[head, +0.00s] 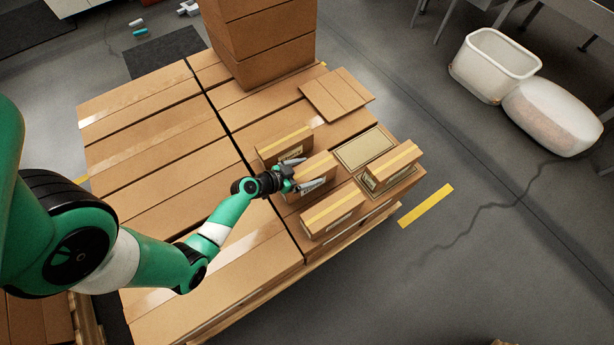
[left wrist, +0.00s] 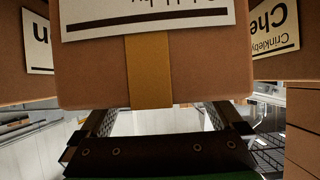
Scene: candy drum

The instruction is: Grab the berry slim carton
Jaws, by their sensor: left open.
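Several slim brown cartons with yellow tape stand at the right part of the pallet load. A middle carton (head: 318,168) is right at my left gripper (head: 290,180), with others beside it: one behind (head: 284,143), one in front (head: 332,211), one to the right (head: 392,167). In the left wrist view, a taped carton (left wrist: 155,70) fills the top centre, just beyond my open fingers (left wrist: 160,122). Its label is cut off, so I cannot read a flavour. The right neighbour's label (left wrist: 273,30) reads "Crinkleby" and "Che". My right gripper is not in view.
The cartons stand on a layer of large brown boxes (head: 150,145). A tall box stack (head: 262,45) rises at the back, with a flat box (head: 337,94) near it. A white bin (head: 495,65) and a rounded white container (head: 553,115) are on the floor.

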